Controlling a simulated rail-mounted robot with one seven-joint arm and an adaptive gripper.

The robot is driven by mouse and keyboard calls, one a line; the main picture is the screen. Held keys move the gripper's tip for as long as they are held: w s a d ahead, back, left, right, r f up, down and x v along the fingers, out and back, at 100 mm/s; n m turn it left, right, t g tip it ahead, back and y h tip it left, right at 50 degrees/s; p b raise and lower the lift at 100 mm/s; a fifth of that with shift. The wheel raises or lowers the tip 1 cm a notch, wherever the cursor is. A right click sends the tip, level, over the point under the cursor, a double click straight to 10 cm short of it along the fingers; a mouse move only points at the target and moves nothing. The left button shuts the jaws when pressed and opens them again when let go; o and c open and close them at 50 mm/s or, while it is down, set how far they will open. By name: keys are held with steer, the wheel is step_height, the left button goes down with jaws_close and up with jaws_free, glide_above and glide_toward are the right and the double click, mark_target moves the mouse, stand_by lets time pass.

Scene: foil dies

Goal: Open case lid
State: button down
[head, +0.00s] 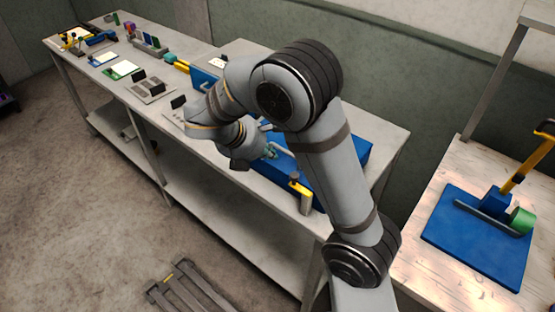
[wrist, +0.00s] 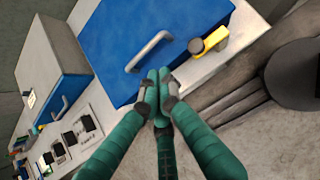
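The blue case (head: 355,150) lies on the long workbench, partly hidden behind my arm in the head view. In the wrist view its blue lid (wrist: 115,50) looks closed and carries a grey bar handle (wrist: 150,50) near one edge. My gripper (wrist: 158,84) has teal fingers with their tips together, nothing visible between them. The tips are beside the handle, near the case edge; whether they touch the case is unclear. In the head view my gripper (head: 269,152) is at the case's front side, partly hidden by my wrist.
A yellow block with a dark round knob (wrist: 208,42) stands beside the case, at the bench edge. Another blue box (wrist: 60,72) is farther along the bench, with switch panels (wrist: 75,130) near it. A side table (head: 455,175) at right holds a blue board (head: 465,250).

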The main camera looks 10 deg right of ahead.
glide_toward(288, 165)
steer(key=x, duration=0.5)
steer(key=shift+w+d+f, duration=0.1)
steer(key=shift+w+d, duration=0.05)
steer(key=shift+d, duration=0.05)
